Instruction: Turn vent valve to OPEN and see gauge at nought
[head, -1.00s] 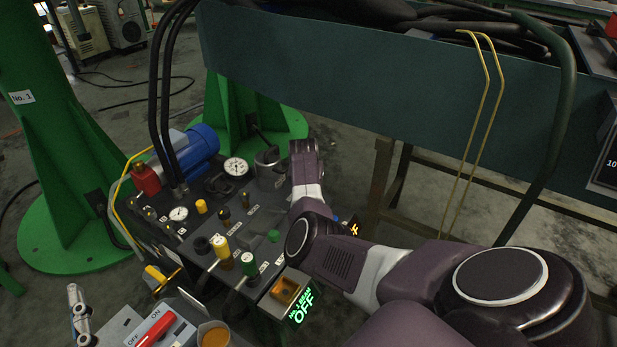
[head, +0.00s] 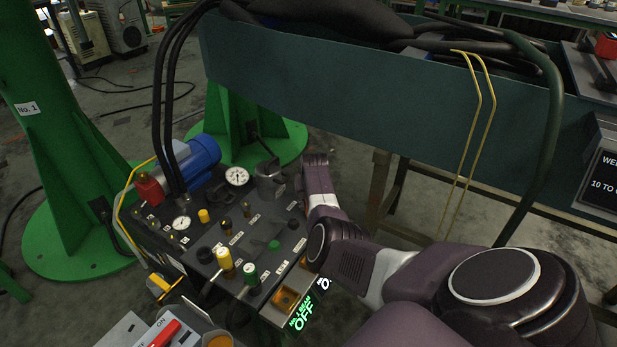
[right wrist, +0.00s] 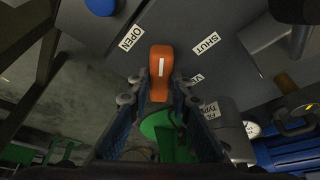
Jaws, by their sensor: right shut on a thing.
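The vent valve's orange handle (right wrist: 161,66), with a white line on it, stands between the fingers of my right gripper (right wrist: 158,92) in the right wrist view. The fingers are shut on it. The OPEN label (right wrist: 131,38) is up and left of the handle and the SHUT label (right wrist: 206,44) is up and right; the handle points between them. In the head view my right wrist hides the valve. The large round gauge (head: 237,177) and a smaller gauge (head: 181,223) face up on the panel; their needles are too small to read. My left gripper is out of view.
The dark panel (head: 262,229) carries a yellow valve (head: 224,259), a green valve (head: 250,273) and several small knobs. A blue motor (head: 203,153) and black hoses (head: 170,110) stand behind it. A lit green OFF sign (head: 303,315) is in front. A teal beam (head: 340,85) runs behind my right arm.

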